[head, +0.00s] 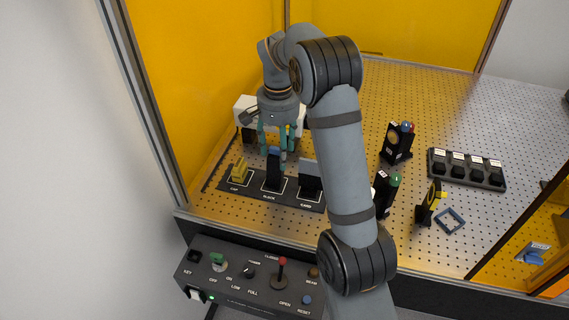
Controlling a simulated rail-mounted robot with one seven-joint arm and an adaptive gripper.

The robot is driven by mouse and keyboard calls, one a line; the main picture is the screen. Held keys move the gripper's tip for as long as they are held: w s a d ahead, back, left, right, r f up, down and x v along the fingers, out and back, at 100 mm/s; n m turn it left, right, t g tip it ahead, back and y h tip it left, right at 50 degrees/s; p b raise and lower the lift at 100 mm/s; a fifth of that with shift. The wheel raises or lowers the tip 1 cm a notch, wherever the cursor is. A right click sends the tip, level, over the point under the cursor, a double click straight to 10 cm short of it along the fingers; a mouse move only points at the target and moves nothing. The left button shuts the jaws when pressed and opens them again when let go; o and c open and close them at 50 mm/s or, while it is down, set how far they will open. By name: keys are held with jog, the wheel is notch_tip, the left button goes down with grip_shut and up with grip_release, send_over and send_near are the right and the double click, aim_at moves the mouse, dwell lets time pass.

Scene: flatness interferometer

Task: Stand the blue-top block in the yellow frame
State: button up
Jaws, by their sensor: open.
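A dark block with a blue top (273,168) stands upright in the middle place of a black labelled holder (251,194) on the perforated table. My gripper (278,148) points down over it with teal fingers apart. The blue top shows at fingertip height, but I cannot tell whether the fingers are around it or in front of it, or whether they touch it.
A yellow piece (239,170) and a grey-topped piece (310,178) stand in the same holder. Black mounts with coloured knobs (397,143) stand right of my arm, with a black rack (467,169) beyond. A control panel (250,276) is in front.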

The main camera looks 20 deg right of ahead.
aim_at(270, 160)
jog(key=a+f, duration=0.1)
jog(key=f, duration=0.1)
jog(key=w+a+f, duration=0.1)
jog(key=f, duration=0.1)
jog(key=shift+a, duration=0.2)
jog(key=f, duration=0.2)
jog(key=d+f+p, duration=0.1)
jog(key=f, duration=0.1)
jog(key=shift+s, duration=0.1)
jog(key=shift+a+f, duration=0.2)
jog(key=shift+f, duration=0.2)
jog(key=shift+d, duration=0.2)
jog(key=shift+a, duration=0.1)
jog(key=shift+c, duration=1.4)
jog(key=c, duration=1)
jog(key=o, duration=1.3)
